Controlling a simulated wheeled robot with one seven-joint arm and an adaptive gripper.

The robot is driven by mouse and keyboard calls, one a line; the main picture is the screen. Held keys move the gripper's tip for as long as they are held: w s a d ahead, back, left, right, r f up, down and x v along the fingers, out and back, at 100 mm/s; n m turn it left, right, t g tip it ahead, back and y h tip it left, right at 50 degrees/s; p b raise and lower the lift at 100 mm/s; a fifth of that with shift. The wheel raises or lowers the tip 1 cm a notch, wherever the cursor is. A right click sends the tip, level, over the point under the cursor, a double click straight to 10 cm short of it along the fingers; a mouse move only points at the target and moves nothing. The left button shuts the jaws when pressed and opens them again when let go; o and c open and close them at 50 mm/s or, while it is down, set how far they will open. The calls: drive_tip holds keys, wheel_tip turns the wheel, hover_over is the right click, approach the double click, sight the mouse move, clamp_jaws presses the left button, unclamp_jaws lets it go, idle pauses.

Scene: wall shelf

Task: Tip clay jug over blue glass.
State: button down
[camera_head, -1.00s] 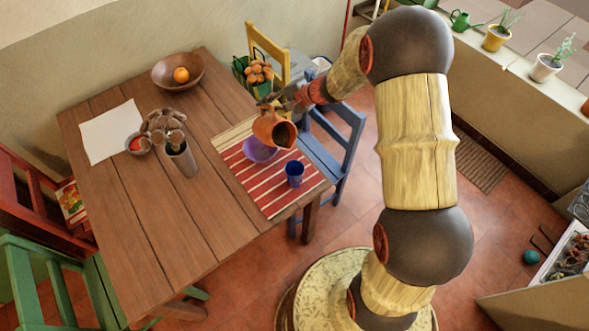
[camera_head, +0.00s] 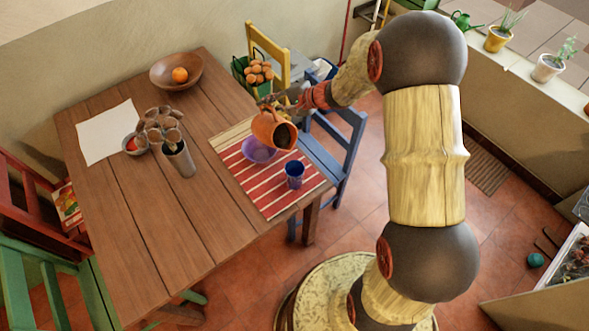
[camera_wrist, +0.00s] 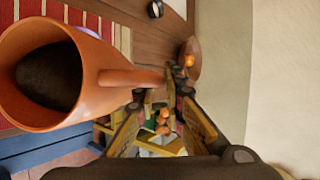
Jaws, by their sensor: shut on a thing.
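The orange clay jug (camera_head: 266,123) hangs tilted in the air in the head view, its mouth facing down and right. The wrist view shows its dark inside and orange rim (camera_wrist: 88,62). My gripper (camera_head: 283,99) is shut on the jug's handle (camera_wrist: 130,77). The blue glass (camera_head: 294,176) stands upright on the striped mat, below and slightly right of the jug's mouth in the head view. No stream shows between them. The glass cannot be made out in the wrist view.
A purple bowl (camera_head: 257,151) sits on the red striped mat (camera_head: 268,194), close behind the glass. A metal vase (camera_head: 181,160) with brown flowers and a wooden bowl (camera_head: 160,82) stand farther left on the table. A blue chair (camera_head: 343,152) is beside the table's right edge.

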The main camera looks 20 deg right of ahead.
drive_tip(key=shift+s+d+f+t+y+b, duration=0.15)
drive_tip(key=shift+s+t+y+b, duration=0.25)
drive_tip(key=shift+b, duration=1.35)
idle(0.8)
drive_tip(key=shift+s+n+t+b, duration=0.25)
drive_tip(key=shift+n+t+b, duration=0.05)
drive_tip(key=shift+b, duration=0.15)
idle(1.3)
